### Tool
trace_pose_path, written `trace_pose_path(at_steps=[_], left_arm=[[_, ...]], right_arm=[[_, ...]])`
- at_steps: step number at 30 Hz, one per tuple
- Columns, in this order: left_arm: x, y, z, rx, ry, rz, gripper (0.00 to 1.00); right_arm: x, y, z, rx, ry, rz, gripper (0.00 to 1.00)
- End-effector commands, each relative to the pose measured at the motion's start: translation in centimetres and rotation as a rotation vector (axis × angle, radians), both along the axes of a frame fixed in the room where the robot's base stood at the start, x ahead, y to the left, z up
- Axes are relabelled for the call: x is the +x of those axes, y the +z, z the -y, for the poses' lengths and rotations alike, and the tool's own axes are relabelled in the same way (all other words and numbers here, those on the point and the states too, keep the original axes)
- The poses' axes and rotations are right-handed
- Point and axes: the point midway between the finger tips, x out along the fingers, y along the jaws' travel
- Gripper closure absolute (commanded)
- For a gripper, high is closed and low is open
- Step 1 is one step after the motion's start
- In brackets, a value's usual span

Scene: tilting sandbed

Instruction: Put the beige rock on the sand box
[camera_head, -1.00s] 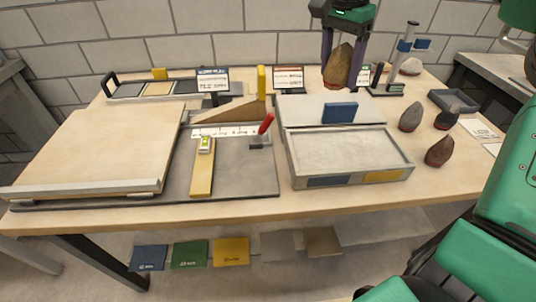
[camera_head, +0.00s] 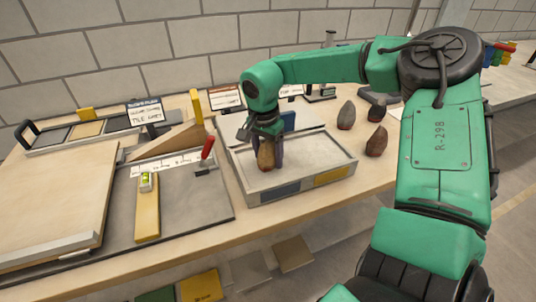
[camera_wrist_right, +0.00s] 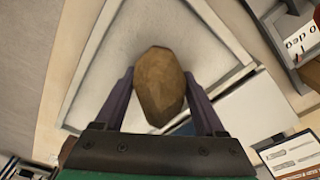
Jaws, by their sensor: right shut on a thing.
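My right gripper (camera_head: 266,150) is shut on the beige rock (camera_head: 267,157), a tan-brown stone with its lower end sticking out between the fingers. The sand box (camera_head: 306,183) is a shallow pale tray with a light floor and blue and yellow panels on its front wall. The rock is over the left part of the tray's inside, low near its floor; I cannot tell whether it touches. In the right wrist view, the rock (camera_wrist_right: 159,86) sits between both fingers, with the tray's rim (camera_wrist_right: 222,30) behind it. My left gripper is not in view.
A grey-brown rock (camera_head: 346,115) and a dark reddish rock (camera_head: 377,141) stand right of the tray. A blue block (camera_head: 288,121) is at its back edge. A wooden ramp (camera_head: 166,142) and a red-handled tool (camera_head: 206,152) lie to the left. My right arm hides the back right.

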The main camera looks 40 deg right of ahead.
Motion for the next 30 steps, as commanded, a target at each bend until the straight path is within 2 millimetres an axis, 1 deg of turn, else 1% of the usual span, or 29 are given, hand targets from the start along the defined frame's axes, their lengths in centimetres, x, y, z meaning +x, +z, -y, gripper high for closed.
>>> trace_pose_path(at_steps=[4,8,9,10,11,17,19,20,23,30], left_arm=[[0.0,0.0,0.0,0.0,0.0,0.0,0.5],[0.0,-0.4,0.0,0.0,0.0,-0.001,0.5],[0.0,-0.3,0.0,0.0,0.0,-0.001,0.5],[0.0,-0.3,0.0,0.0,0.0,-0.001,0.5],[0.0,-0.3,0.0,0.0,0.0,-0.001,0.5],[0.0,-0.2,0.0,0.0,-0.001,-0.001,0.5],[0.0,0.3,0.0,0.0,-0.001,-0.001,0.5],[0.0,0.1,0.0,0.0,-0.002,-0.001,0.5],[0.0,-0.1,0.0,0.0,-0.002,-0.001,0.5],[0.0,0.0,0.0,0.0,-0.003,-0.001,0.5]], right_arm=[[0.1,0.2,0.0,0.0,0.0,0.002,1.0],[0.1,-0.3,0.0,0.0,0.0,0.002,1.0],[0.0,-0.2,0.0,-0.001,0.0,0.0,0.17],[0.0,-0.2,0.0,-0.001,0.0,0.0,0.05],[0.0,-0.2,0.0,-0.001,0.0,0.0,0.0],[0.0,-0.1,0.0,-0.001,0.0,0.0,0.0],[0.0,0.4,0.0,-0.001,0.0,0.0,0.0],[0.0,0.6,0.0,-0.001,0.0,0.001,0.0],[0.1,2.3,-0.2,-0.002,-0.001,0.005,0.0],[-0.2,8.9,-1.0,-0.003,-0.001,0.005,0.0]])
